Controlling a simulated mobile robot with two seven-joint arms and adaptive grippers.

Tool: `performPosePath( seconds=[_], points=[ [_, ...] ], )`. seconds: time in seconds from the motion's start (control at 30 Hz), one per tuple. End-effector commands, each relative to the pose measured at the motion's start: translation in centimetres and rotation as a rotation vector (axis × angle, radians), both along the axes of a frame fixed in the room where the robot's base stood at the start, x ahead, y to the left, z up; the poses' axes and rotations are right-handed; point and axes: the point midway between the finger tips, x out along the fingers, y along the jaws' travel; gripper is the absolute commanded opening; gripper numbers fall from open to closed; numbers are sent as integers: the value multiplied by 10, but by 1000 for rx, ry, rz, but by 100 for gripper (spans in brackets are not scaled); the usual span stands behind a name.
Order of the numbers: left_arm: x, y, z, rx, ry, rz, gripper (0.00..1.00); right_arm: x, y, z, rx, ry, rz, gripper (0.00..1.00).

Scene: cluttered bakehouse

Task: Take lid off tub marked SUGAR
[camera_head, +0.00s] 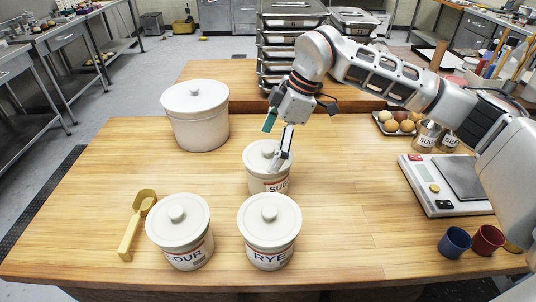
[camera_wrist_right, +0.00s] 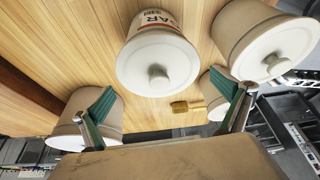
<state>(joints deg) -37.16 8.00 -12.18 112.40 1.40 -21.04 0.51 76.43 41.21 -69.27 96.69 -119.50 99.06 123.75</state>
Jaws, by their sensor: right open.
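The tub marked SUGAR (camera_head: 262,187) stands upright in the middle of the wooden table. Its white lid (camera_head: 256,157) is on, with a round knob on top. My right gripper (camera_head: 275,146) is open above the tub, and one finger hides part of the lid and label. In the right wrist view the lid (camera_wrist_right: 140,72) and its knob lie ahead, between the directions of the two spread fingers (camera_wrist_right: 166,91). The gripper holds nothing. My left gripper is not in view.
Tubs marked FLOUR (camera_head: 190,250) and RYE (camera_head: 270,252) stand in front. A larger lidded tub (camera_head: 197,125) stands behind left, a yellow scoop (camera_head: 130,233) left. Table between is clear.

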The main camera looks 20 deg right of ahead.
Motion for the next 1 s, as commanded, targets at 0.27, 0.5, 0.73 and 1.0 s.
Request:
performPosePath(
  seconds=[0.27, 0.5, 0.73, 1.0],
  points=[
    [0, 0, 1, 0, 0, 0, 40, 1, 4, -9, 0, 0, 0, 100],
    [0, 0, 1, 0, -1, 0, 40, 1, 3, -9, 0, 0, 0, 63],
    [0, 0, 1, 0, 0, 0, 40, 0, 3, -13, -3, 3, 0, 49],
    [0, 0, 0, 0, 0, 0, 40, 0, 2, -15, -6, 4, -1, 49]
  ],
)
